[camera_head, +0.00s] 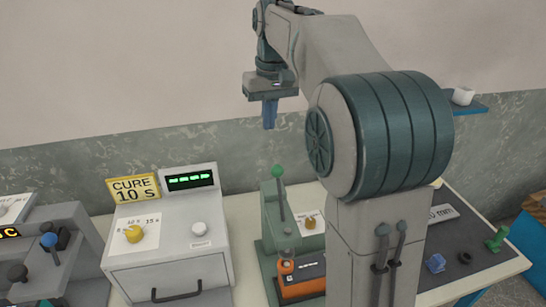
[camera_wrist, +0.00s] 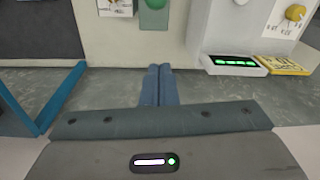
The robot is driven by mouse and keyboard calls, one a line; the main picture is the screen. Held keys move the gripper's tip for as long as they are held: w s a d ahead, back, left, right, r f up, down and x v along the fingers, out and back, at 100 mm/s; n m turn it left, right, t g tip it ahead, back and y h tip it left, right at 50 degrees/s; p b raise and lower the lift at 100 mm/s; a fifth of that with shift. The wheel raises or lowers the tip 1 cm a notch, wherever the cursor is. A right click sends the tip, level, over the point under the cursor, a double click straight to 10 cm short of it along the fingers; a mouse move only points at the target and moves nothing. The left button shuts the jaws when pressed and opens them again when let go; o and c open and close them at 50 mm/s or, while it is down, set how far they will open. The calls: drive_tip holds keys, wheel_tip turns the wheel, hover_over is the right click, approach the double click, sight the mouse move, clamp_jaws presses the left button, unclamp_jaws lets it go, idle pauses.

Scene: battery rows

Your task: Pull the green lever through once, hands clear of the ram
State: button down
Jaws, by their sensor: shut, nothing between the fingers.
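The green lever (camera_head: 281,195) stands nearly upright on a grey-green press (camera_head: 268,218), with a green ball knob (camera_head: 277,171) on top. An orange block (camera_head: 303,281) sits at the press's front. I cannot clearly make out the ram; my arm hides the press's right side.
A grey box with a yellow CURE 10 S sign (camera_head: 133,188), green display (camera_head: 190,180) and dial stands left of the press. Farther left is a unit with a blue-knobbed lever (camera_head: 49,240). Right of my arm, a dark mat (camera_head: 462,236) holds small blue and green pieces.

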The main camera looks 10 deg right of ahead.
drive_tip(key=f, duration=0.9)
drive_tip(key=shift+w+a+f, duration=0.2)
drive_tip(key=shift+a+f, duration=0.05)
drive_tip(key=shift+f, duration=0.05)
drive_tip(key=shift+s+d+r+p, duration=0.2)
drive_tip(key=shift+s+p, duration=0.2)
drive_tip(key=shift+s, duration=0.5)
drive_tip(key=shift+s+d+r+p, duration=0.15)
drive_tip(key=shift+s+p, duration=0.25)
drive_tip(key=shift+s, duration=0.5)
drive_tip(key=shift+s, duration=0.1)
drive_tip(key=shift+s+b, duration=0.1)
drive_tip(key=shift+b, duration=0.35)
